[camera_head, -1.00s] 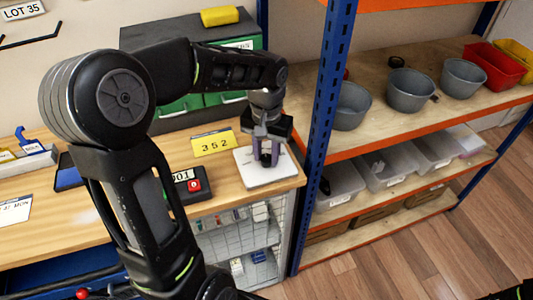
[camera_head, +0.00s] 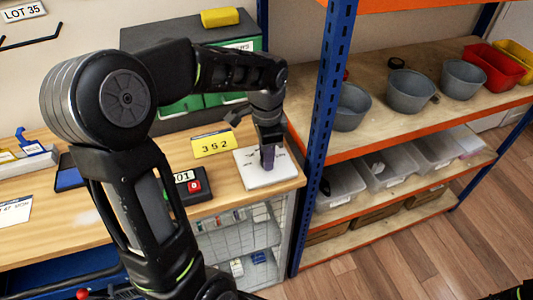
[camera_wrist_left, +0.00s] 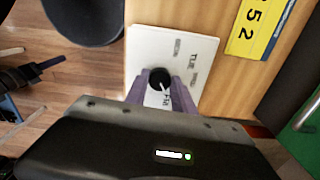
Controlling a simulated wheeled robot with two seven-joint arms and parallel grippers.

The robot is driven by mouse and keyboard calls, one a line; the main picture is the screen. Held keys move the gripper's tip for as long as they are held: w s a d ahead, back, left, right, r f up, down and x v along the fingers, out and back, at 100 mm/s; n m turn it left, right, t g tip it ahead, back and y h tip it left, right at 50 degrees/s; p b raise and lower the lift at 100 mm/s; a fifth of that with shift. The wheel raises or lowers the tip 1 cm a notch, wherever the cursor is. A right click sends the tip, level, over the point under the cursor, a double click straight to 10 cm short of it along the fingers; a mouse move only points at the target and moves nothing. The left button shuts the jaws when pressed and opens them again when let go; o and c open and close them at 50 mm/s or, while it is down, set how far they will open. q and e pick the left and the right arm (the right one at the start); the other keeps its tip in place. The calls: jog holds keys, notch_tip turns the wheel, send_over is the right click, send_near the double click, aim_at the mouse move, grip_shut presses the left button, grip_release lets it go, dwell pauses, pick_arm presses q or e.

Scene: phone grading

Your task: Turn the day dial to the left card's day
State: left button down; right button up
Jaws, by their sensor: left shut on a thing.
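The day dial is a small black knob (camera_wrist_left: 159,79) on a white plate (camera_head: 251,176) at the right end of the bench. The plate also shows in the left wrist view (camera_wrist_left: 144,40), with TUE and what looks like FRI readable. The knob's white mark points down-right in that view, towards the FRI-like label. My left gripper (camera_head: 267,160) is shut on the knob, its purple fingers on either side; they also show in the left wrist view (camera_wrist_left: 160,92). A white card (camera_head: 15,211) at the far left seems to read MON.
A yellow card reading 352 (camera_head: 212,145) stands behind the plate. A black box with a red button (camera_head: 195,186) sits left of it. A blue post (camera_head: 327,130) and shelves with grey bowls (camera_head: 411,91) stand to the right.

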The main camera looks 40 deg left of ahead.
pick_arm(q)
jog(key=shift+m, duration=2)
jog(key=c, duration=1.1)
grip_release()
jog(key=shift+o, duration=0.2)
notch_tip(320, 180, up, 8)
jog(key=shift+f+b, duration=0.1)
jog(key=shift+b, duration=0.25)
